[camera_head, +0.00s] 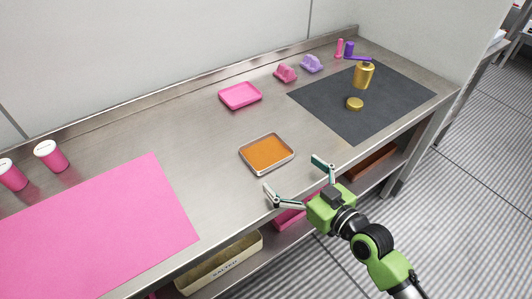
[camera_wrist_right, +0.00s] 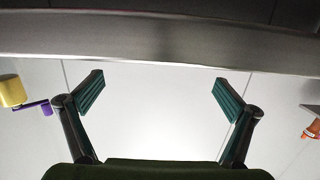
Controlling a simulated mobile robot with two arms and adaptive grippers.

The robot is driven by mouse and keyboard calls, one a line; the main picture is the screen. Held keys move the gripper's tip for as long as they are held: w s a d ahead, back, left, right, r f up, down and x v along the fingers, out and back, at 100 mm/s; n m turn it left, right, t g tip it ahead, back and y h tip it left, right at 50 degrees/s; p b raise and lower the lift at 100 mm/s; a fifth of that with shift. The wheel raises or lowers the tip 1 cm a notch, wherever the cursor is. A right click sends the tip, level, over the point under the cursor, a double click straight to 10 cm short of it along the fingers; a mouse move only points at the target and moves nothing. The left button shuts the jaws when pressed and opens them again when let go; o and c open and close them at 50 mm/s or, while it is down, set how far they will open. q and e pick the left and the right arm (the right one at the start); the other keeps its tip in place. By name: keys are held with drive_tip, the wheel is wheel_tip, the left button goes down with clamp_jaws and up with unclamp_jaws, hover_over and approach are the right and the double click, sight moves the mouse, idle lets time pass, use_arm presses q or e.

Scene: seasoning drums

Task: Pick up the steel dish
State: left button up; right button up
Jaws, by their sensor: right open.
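The steel dish (camera_head: 267,153) is a shallow square metal tray with an orange-brown filling. It lies flat on the steel counter, near the front edge, in the head view. My right gripper (camera_head: 295,176) is open and empty, in front of the dish and apart from it, by the counter's front edge. In the right wrist view its two fingers (camera_wrist_right: 158,90) are spread wide with nothing between them; the dish cannot be made out there. My left gripper is not in view.
A pink tray (camera_head: 240,95) lies behind the dish. A pink mat (camera_head: 100,230) is at left, with pink-and-white cups (camera_head: 50,156) behind it. A dark mat (camera_head: 385,110) at right bears a gold container (camera_head: 363,75) and gold lid (camera_head: 355,103). Bins sit on a lower shelf.

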sight(271, 160)
drive_tip(key=x, duration=0.3)
drive_tip(key=shift+x, duration=0.85)
drive_tip(key=p+x, duration=0.1)
drive_tip(key=x, duration=0.3)
drive_tip(key=shift+w+a+r, duration=0.1)
drive_tip(key=shift+a, duration=0.05)
drive_tip(key=c, duration=1)
drive_tip(key=shift+r, duration=0.1)
drive_tip(key=shift+c, duration=0.8)
